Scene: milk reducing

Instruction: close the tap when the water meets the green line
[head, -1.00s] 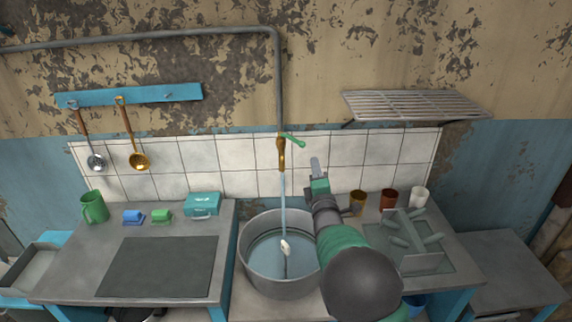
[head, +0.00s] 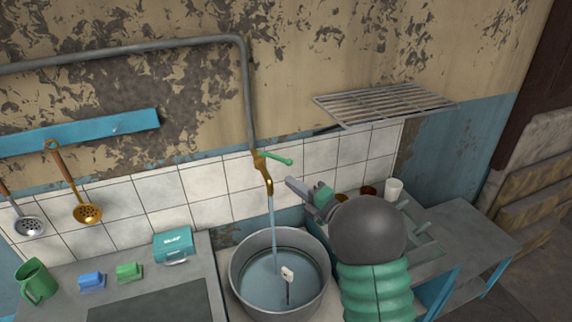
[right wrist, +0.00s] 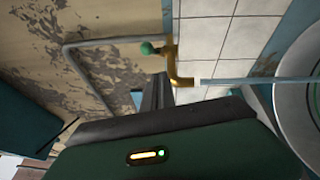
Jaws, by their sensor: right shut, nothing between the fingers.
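The brass tap (head: 263,176) with its green handle (head: 278,159) hangs from the wall pipe; it also shows in the right wrist view (right wrist: 180,80). A water stream (head: 272,222) runs from it into a round grey metal basin (head: 240,292). Water (head: 262,290) stands inside, with a small white object (head: 288,273) in it. A thin dark greenish ring shows on the inner wall; how far the water is from it is hard to tell. My right gripper (head: 292,184) is shut and empty, just right of the tap and below its handle, apparently apart from it. My left gripper is out of view.
A green mug (head: 36,281), blue and green small blocks and a teal box (head: 174,246) stand on the left counter. A wall rack (head: 385,105) hangs at upper right. Cups, including a white one (head: 393,189), stand behind my right arm.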

